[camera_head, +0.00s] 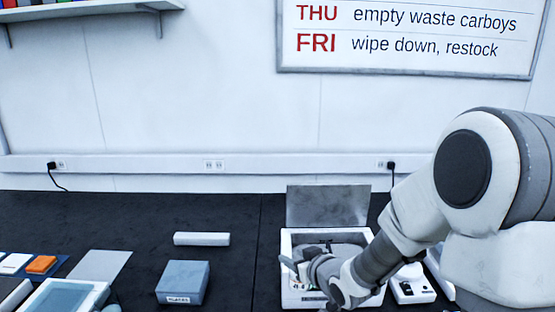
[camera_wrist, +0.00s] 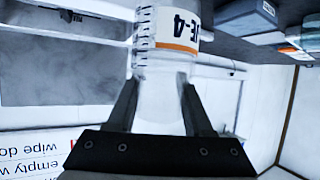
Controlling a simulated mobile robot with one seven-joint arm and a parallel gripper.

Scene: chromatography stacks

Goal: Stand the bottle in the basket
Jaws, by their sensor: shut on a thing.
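The bottle (camera_wrist: 160,85) is clear, with a white label, black lettering and an orange stripe. It shows in the wrist view, between the two dark fingers of my gripper (camera_wrist: 158,110), which is shut on it. Its far end is cut off at the picture's top. In the head view my gripper (camera_head: 296,264) is over the left part of an open white box (camera_head: 288,240) with a raised grey lid (camera_head: 328,206). The lid also shows in the wrist view (camera_wrist: 65,65). A basket is not clearly seen; my arm hides much of the box's inside. I cannot tell the bottle's height above it.
A blue-grey labelled box (camera_head: 182,281) and a white bar (camera_head: 201,239) lie left of the open box. A small white device (camera_head: 412,284) stands close on its right. Bare black bench (camera_head: 130,220) lies behind and to the left.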

